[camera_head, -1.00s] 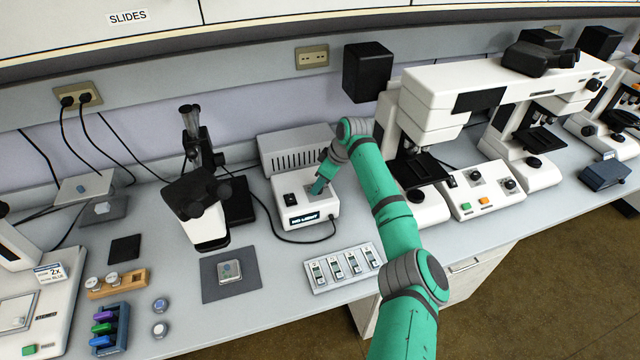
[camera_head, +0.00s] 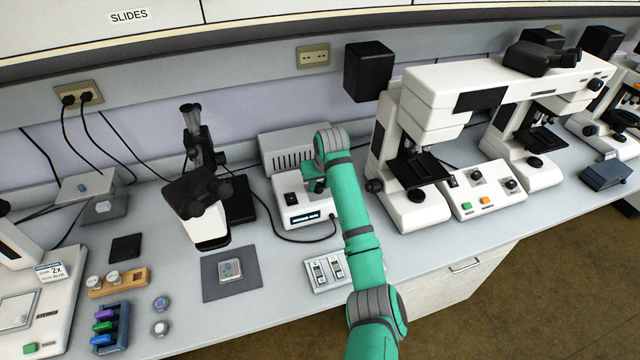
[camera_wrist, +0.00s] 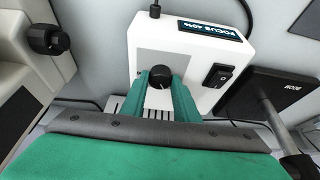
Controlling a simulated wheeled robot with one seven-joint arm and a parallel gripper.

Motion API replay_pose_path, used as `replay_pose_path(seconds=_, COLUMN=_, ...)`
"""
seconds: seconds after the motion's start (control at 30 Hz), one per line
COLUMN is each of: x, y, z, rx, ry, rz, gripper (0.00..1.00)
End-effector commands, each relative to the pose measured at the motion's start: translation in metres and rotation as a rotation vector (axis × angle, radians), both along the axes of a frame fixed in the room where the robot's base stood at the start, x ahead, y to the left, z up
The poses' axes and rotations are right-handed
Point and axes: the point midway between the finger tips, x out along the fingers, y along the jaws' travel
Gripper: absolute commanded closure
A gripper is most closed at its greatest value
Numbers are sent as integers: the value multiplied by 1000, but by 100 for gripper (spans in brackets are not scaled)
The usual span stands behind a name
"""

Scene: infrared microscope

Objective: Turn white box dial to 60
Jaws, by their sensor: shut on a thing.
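The white box (camera_head: 290,213) stands on the bench, with a black rocker switch and a dark display (camera_head: 305,216) on its front part. In the wrist view the white box (camera_wrist: 205,60) carries a round black dial (camera_wrist: 160,86) with a pale pointer mark. The display (camera_wrist: 210,29) there seems to read "FOCUS 40%". My gripper (camera_wrist: 160,78) has its green fingers on both sides of the dial, shut on it. In the head view my gripper (camera_head: 315,186) is at the box top, and my arm hides the dial.
A grey vented unit (camera_head: 284,149) stands behind the box. A microscope with a black stand (camera_head: 238,200) is to the left, and a large white microscope (camera_head: 430,100) to the right. A cable loops in front of the box.

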Motion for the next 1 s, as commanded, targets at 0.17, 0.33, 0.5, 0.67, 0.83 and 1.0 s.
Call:
replay_pose_path(seconds=0.17, x=-1, y=3, z=0, rx=1, ry=1, rz=-167, gripper=95)
replay_pose_path(seconds=0.33, x=-1, y=4, z=0, rx=1, ry=0, rz=-326, gripper=95)
replay_pose_path(seconds=0.5, x=0, y=5, z=0, rx=-1, ry=1, rz=-477, gripper=95)
replay_pose_path(seconds=0.67, x=0, y=6, z=0, rx=0, ry=0, rz=-595, gripper=95)
replay_pose_path(seconds=0.83, x=0, y=6, z=0, rx=-1, ry=0, rz=-691, gripper=95)
replay_pose_path(seconds=1.0, x=1, y=6, z=1, rx=0, ry=0, rz=-749, gripper=95)
